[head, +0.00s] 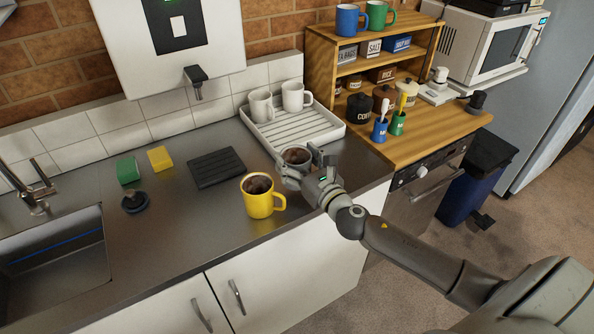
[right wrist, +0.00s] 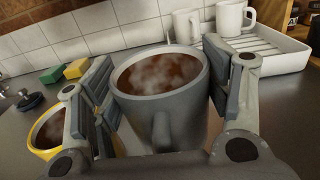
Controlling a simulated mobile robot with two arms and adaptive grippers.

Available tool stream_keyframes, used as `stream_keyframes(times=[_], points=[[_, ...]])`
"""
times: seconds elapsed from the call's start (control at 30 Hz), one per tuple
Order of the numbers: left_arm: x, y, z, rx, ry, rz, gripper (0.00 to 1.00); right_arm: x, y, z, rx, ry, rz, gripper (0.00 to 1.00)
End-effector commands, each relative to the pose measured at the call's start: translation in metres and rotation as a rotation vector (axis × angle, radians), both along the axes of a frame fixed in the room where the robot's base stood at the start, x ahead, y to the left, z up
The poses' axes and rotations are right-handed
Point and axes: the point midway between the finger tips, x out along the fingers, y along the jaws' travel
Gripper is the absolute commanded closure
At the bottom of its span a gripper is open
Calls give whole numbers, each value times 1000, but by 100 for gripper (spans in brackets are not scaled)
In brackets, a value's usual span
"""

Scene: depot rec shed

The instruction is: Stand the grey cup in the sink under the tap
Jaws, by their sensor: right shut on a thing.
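The grey cup (head: 297,156) is upright near the drying rack, full of steaming brown liquid. My right gripper (head: 303,168) is shut on it, with a finger on each side. In the right wrist view the grey cup (right wrist: 162,105) fills the middle, its handle towards the camera, between the fingers of my right gripper (right wrist: 165,95). I cannot tell whether its base touches the counter. The sink (head: 60,262) is at the far left, with the tap (head: 35,190) at its back edge. My left gripper is not in view.
A yellow mug (head: 259,196) of brown liquid stands just left of the grey cup. A black mat (head: 216,167), plug (head: 134,201), yellow sponge (head: 160,158) and green sponge (head: 127,171) lie towards the sink. The rack (head: 335,128) holds two white mugs. The front counter strip is clear.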

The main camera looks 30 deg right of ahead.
Motion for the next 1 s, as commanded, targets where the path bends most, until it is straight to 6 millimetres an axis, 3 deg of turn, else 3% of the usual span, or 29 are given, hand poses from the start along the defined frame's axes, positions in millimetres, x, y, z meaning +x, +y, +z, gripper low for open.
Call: stream_keyframes(times=[0.3, 0.7, 0.73, 0.8, 1.0], points=[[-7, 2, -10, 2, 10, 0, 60, 5, -2, -35, 4, 0, -2, 65], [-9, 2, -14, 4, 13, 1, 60, 5, -2, -40, 0, 0, -1, 65], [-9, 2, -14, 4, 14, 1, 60, 4, -2, -41, 1, 2, -1, 28], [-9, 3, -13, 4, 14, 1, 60, 4, -2, -40, 1, 2, -1, 20], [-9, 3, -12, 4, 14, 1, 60, 4, -2, -40, 1, 2, -1, 20]])
